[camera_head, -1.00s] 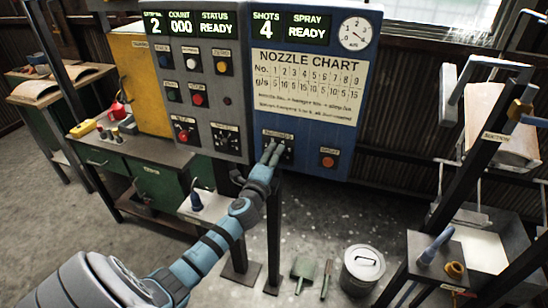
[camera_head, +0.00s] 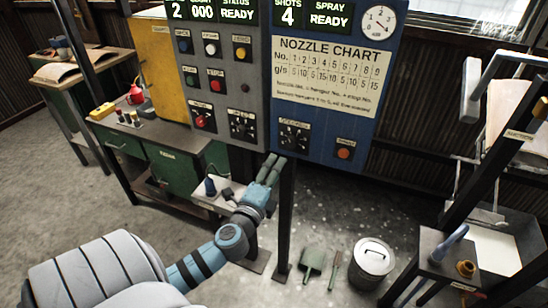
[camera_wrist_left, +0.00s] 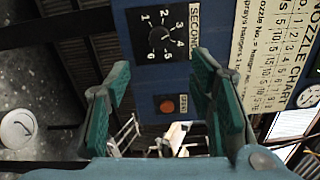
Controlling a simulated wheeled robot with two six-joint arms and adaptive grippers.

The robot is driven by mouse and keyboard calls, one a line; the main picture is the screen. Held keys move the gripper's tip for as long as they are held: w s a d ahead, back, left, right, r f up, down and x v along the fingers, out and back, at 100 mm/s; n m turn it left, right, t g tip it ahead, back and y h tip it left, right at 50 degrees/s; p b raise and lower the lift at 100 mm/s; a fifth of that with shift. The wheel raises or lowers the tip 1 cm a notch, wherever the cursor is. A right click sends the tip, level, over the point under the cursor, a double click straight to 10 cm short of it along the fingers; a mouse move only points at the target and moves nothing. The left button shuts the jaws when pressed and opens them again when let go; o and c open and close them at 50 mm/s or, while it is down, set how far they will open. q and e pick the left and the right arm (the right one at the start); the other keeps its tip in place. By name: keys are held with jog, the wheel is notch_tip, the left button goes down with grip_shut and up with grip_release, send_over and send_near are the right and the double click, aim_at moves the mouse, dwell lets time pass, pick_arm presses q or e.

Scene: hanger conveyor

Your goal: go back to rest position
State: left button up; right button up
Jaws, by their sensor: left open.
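My left gripper (camera_head: 272,170) is in front of the control panels, just below and left of the seconds dial (camera_head: 293,134) on the blue panel (camera_head: 330,128). In the left wrist view its green fingers (camera_wrist_left: 160,95) stand apart with nothing between them. Beyond them, that view shows the seconds dial (camera_wrist_left: 159,38) and a red button (camera_wrist_left: 167,106). The gripper looks clear of the panel. My right gripper is not in view.
A grey panel (camera_head: 216,95) with several buttons adjoins the blue one. A green workbench (camera_head: 165,145) stands at the left. A lidded metal can (camera_head: 371,262) is on the floor, and a small stand (camera_head: 436,262) with a blue-handled tool is at the right.

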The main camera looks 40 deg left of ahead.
pick_arm(q)
jog(key=shift+w+f, duration=0.1)
jog(key=shift+w, duration=0.05)
dwell(0.3)
jog(key=s+a+f+n+g+h, duration=0.1)
jog(key=s+f+n+g, duration=0.25)
jog(key=f, duration=0.65)
jog(key=s+f+n+g, duration=0.2)
jog(key=s+f, duration=0.2)
jog(key=f, duration=0.7)
jog(key=s+a+f+n+g+h, duration=0.1)
jog(key=s+f+n+g, duration=0.25)
jog(key=f, duration=0.65)
jog(key=s+d+f+n+g+h, duration=0.1)
jog(key=s+d+f, duration=0.3)
jog(key=s, duration=0.5)
jog(key=s+d+f+n+g+h, duration=0.1)
jog(key=s+d+f+n+g, duration=0.2)
jog(key=s, duration=0.7)
jog(key=s+d+f+n+g+h, duration=0.1)
jog(key=s+d+f+n+g, duration=0.1)
jog(key=s+d+f, duration=0.4)
jog(key=s+f, duration=0.3)
jog(key=f, duration=0.1)
jog(key=shift+s+d+g, duration=0.15)
jog(key=shift+d+g, duration=0.05)
jog(key=shift+g, duration=0.2)
